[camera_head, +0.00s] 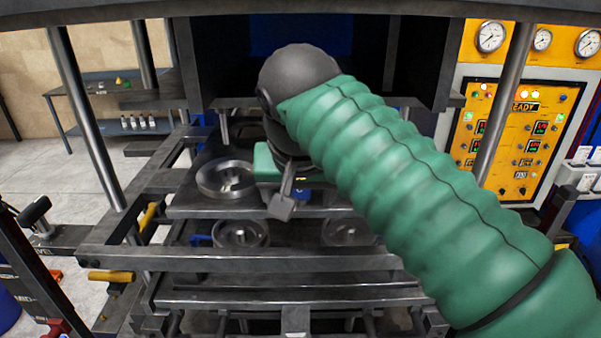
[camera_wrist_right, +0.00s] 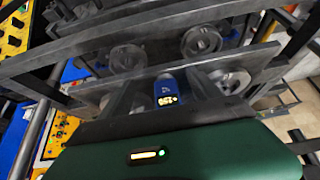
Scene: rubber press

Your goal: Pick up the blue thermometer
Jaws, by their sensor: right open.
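The blue thermometer (camera_wrist_right: 167,92) shows in the right wrist view just beyond my gripper's edge, with a lit yellow display. In the head view only a small blue part of the thermometer (camera_head: 301,190) shows behind my right gripper (camera_head: 284,203). The thermometer appears to be on the press's metal plates among round metal moulds. My right gripper is open and close to it, on the near side. I cannot tell whether they touch. The green sleeve of my right arm hides the area to the right. My left gripper is not in view.
Round metal moulds (camera_head: 226,180) lie left of my right gripper, with others on the lower plate (camera_head: 240,235). Steel columns (camera_head: 85,120) of the press stand at the sides. A yellow control panel (camera_head: 500,150) is at right and a small table (camera_head: 112,75) at back left.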

